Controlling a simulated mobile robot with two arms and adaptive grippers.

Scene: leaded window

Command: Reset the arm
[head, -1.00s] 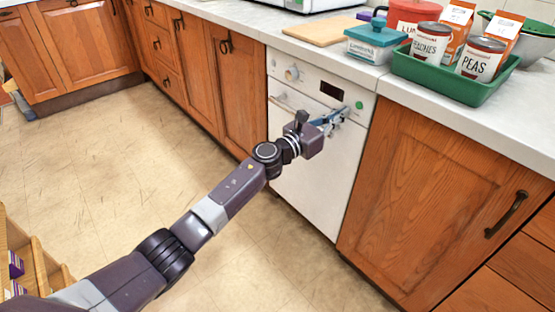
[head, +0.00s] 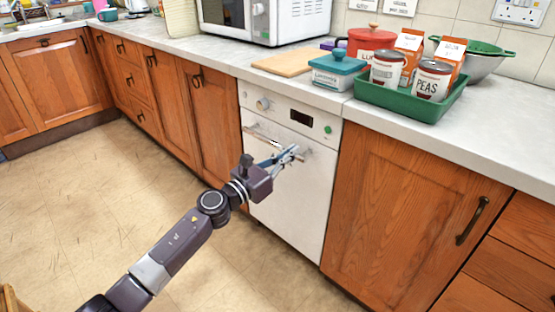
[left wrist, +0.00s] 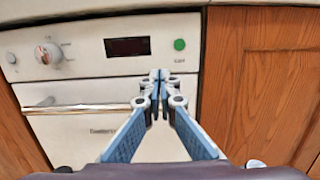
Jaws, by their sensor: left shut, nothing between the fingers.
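My left gripper (head: 285,158) is shut and empty, in front of the upper part of a white dishwasher (head: 290,200). In the left wrist view its blue fingers (left wrist: 159,78) meet at the tips, just below the dishwasher's control panel (left wrist: 115,48). The dishwasher door is shut, and its bar handle (left wrist: 85,108) lies to the left of the fingers. I cannot tell whether the fingertips touch the door. My right gripper is not in view.
The worktop above holds a green tray (head: 400,104) with cans and cartons, a teal-lidded box (head: 337,70), a chopping board (head: 283,62) and a microwave (head: 290,22). Wooden cupboards (head: 405,220) flank the dishwasher. The floor (head: 90,200) at left is clear.

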